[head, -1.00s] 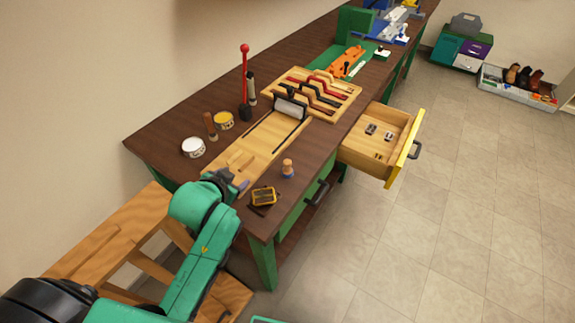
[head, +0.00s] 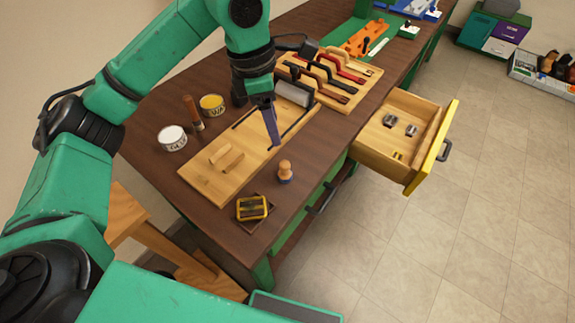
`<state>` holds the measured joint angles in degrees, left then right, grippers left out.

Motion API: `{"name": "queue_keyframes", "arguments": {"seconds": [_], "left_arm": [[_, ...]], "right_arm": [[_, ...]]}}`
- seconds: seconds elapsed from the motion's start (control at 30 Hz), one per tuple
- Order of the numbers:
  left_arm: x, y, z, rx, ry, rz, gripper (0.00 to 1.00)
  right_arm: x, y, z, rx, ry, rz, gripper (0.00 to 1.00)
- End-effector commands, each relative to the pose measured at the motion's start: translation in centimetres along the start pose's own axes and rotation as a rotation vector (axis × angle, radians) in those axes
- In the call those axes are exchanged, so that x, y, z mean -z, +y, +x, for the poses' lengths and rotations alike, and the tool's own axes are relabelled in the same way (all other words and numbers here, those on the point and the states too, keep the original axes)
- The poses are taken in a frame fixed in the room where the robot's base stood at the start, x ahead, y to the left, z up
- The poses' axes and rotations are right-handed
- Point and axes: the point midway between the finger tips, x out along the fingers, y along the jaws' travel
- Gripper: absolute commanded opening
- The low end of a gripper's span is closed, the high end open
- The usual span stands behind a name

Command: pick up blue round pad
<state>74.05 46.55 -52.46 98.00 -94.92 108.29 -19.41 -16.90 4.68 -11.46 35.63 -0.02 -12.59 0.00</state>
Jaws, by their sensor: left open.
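The blue round pad (head: 285,179) is the blue base under a small wooden knob. It stands upright near the front edge of the dark workbench (head: 222,236), to the right of the wooden board. My left gripper (head: 274,144) points down over the board, up and left of the pad and apart from it. Its bluish fingers overlap in this view, and it holds nothing that I can see. My right gripper is not in view.
A yellow-framed block (head: 252,208) lies near the pad. Two tins, white (head: 172,138) and yellow (head: 212,105), stand at the left. A rack of handled tools (head: 340,82) lies behind. An open drawer (head: 400,140) juts out at the right.

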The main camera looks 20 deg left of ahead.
Motion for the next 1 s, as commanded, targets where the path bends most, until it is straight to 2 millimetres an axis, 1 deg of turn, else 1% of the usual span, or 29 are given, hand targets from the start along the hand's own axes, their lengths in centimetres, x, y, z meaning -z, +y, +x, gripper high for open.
{"name": "queue_keyframes", "arguments": {"seconds": [0.07, 0.3, 0.4, 0.47, 0.57, 0.6, 0.7, 0.8, 0.93, 0.97, 1.0], "left_arm": [[0.3, 0.0, 1.0, 0.0, 0.018, -0.002, 0.67], [0.2, -0.2, 6.9, 0.005, 0.013, 0.001, 0.67], [0.2, -0.1, 8.4, 0.002, 0.009, 0.001, 0.67], [0.2, -0.2, 9.1, 0.003, 0.011, 0.001, 0.67], [0.1, -0.4, 10.5, 0.006, 0.011, 0.002, 0.67], [0.1, -0.5, 11.3, 0.006, 0.011, 0.002, 0.67], [0.0, -0.4, 13.3, 0.004, 0.008, 0.002, 0.67], [0.1, -0.3, 14.1, 0.001, 0.007, 0.002, 0.67], [0.1, -0.3, 14.2, 0.0, 0.007, 0.002, 0.67], [0.1, -0.3, 14.2, 0.0, 0.007, 0.002, 0.63], [0.1, -0.3, 14.2, 0.0, 0.007, 0.002, 0.47]], "right_arm": [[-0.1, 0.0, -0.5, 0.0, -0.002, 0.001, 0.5], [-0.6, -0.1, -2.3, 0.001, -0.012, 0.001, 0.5], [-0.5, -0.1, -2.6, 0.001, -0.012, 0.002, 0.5], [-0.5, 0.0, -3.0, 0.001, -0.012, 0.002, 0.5], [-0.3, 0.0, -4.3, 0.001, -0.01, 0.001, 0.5], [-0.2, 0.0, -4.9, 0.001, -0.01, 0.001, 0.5], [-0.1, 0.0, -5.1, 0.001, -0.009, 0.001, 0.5], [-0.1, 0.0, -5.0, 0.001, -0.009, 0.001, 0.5], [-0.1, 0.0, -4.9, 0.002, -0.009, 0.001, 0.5], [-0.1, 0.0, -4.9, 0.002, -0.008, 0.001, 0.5], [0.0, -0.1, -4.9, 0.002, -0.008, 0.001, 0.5]]}}
